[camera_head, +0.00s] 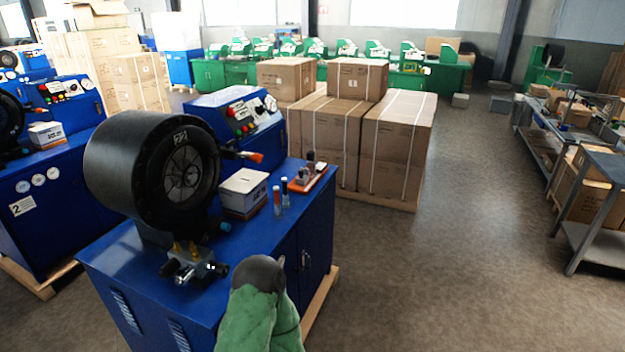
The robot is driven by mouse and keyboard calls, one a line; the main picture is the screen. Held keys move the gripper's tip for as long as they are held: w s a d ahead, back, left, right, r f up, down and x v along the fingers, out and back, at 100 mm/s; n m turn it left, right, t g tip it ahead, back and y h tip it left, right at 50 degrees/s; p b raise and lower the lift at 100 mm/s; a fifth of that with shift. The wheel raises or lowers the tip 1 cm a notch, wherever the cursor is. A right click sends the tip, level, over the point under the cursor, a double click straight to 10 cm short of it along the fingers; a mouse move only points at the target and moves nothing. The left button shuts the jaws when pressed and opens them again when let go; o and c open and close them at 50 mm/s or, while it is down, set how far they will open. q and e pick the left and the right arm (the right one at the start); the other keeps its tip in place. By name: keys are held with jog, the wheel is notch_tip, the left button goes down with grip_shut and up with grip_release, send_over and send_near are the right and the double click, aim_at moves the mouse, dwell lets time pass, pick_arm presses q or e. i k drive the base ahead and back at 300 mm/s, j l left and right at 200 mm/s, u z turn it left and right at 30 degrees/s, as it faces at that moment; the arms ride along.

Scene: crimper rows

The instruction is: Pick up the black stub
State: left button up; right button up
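A small orange-red tray (298,186) lies on the right rear part of the blue cabinet top. A few small upright pieces, grey and dark, stand on it. A dark piece (320,168) stands toward its right side and may be the black stub; it is too small to be sure. Neither of my grippers shows. A green padded form with a dark rounded top at the bottom centre looks like part of my arm, with no fingers visible.
The crimper's large black head (150,170) stands on the blue cabinet (235,262). A white-topped box (243,190) and two small tubes (277,200) stand left of the tray. Stacked cartons (398,130) are behind. Grey shelving (595,210) is at right. Floor between is clear.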

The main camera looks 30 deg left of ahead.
aim_at(285, 204)
jog(key=i, duration=1.95)
jog(key=i+u, duration=0.2)
jog(key=i, duration=0.25)
jog(key=i+l+u, duration=0.2)
jog(key=i, duration=0.3)
jog(key=i+l+u, duration=0.2)
jog(key=i, duration=0.25)
